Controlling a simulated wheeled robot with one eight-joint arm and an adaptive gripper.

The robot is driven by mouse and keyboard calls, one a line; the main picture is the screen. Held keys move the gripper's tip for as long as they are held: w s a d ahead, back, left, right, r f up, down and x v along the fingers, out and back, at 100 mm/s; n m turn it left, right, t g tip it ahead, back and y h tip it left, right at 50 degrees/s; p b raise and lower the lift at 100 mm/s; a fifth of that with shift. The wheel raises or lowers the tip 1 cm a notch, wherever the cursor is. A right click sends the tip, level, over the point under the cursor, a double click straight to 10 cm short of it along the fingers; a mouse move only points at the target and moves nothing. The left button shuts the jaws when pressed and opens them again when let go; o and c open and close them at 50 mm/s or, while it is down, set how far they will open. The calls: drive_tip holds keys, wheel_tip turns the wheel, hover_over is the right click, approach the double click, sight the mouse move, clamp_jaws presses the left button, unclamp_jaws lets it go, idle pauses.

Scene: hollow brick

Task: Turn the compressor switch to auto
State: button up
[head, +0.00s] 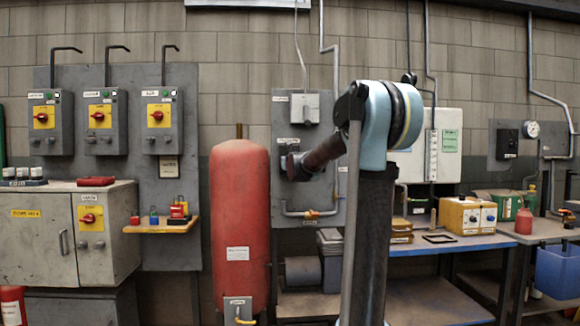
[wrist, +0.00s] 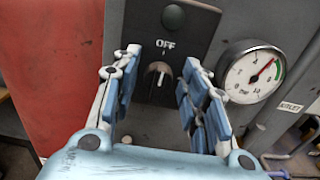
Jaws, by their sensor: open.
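The compressor switch (wrist: 158,76) is a small knob on a black plate, straight ahead in the wrist view. Its light pointer mark faces roughly up, towards the word OFF. No auto label is readable. My gripper (wrist: 161,60) is open, its blue-padded fingers on either side of the knob. Neither finger visibly touches the knob, and the exact depth gap cannot be told. In the head view my arm reaches to the grey panel (head: 283,115) and hides the switch and the fingers.
A white pressure gauge (wrist: 250,76) sits just right of the fingers, with an OUTLET label (wrist: 291,106) beyond it. A red tank (head: 240,215) stands left of the panel. A workbench (head: 455,244) with boxes stands at the right, and switch boxes (head: 107,122) hang at the left.

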drive_tip(key=shift+w, duration=0.15)
drive_tip(key=c, duration=0.9)
drive_tip(key=shift+m, duration=0.3)
drive_tip(key=shift+d+f+m, duration=0.2)
drive_tip(key=shift+m, duration=2.65)
drive_tip(key=shift+d+f+m, duration=0.15)
drive_tip(key=shift+m, duration=2.75)
drive_tip(key=shift+d+f+m, duration=0.2)
drive_tip(key=shift+m, duration=2.65)
